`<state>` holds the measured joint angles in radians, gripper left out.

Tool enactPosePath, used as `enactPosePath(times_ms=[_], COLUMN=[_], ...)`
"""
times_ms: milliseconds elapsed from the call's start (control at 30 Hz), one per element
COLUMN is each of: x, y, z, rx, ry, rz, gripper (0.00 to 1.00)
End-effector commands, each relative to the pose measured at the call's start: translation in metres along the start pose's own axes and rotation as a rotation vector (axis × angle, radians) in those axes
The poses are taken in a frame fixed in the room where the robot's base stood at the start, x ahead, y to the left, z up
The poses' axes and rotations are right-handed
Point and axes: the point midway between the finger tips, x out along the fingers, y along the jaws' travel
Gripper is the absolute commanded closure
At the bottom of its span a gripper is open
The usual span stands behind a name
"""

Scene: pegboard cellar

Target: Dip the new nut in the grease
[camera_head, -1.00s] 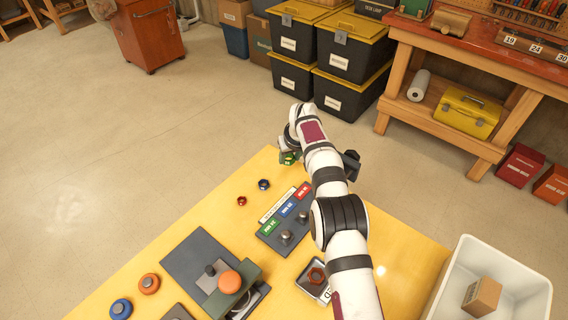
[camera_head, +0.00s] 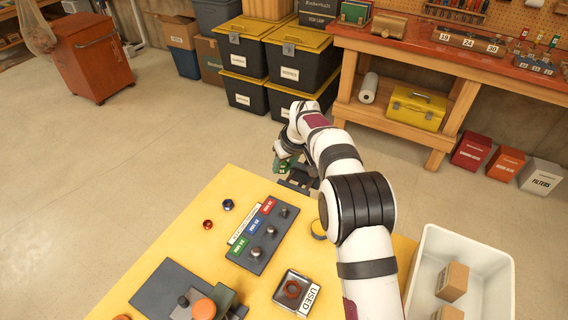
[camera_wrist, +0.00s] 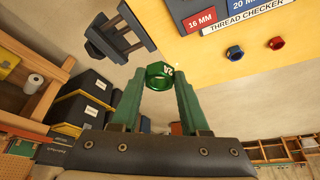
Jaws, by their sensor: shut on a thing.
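My gripper (camera_wrist: 158,92) is shut on a green hex nut (camera_wrist: 160,77), held at the fingertips in the wrist view. In the head view my gripper (camera_head: 285,160) is above the table's far edge, and the nut is hard to make out there. A round yellow-topped thing (camera_head: 318,228), possibly the grease tin, is partly hidden behind my arm. I cannot see any grease inside it. A dark bracket-like fixture (camera_head: 297,180) is at the far table edge, close to my gripper; it also shows in the wrist view (camera_wrist: 115,38).
On the yellow table (camera_head: 190,240) are a thread checker (camera_head: 262,235) with studs, a red nut (camera_head: 207,224), a blue nut (camera_head: 228,204) and a USED tray (camera_head: 308,299) holding a rusty nut. A white bin (camera_head: 420,265) with boxes stands right.

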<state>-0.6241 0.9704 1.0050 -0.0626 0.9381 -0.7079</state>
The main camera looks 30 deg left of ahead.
Motion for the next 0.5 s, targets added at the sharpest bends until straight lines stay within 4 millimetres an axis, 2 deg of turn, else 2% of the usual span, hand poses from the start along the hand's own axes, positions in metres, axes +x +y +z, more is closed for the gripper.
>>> enactPosePath(times_ms=[67, 167, 300, 500], x=[-0.001, -0.004, -0.014, -0.036], y=[0.002, 0.011, 0.029, 0.042], z=[0.002, 0.019, 0.062, 0.127], rx=[-0.009, -0.073, -0.262, -0.576], ry=[0.0, -0.002, 0.0, 0.003], rz=[-0.004, -0.033, -0.113, -0.245], gripper=[1.0, 1.0, 1.0, 1.0])
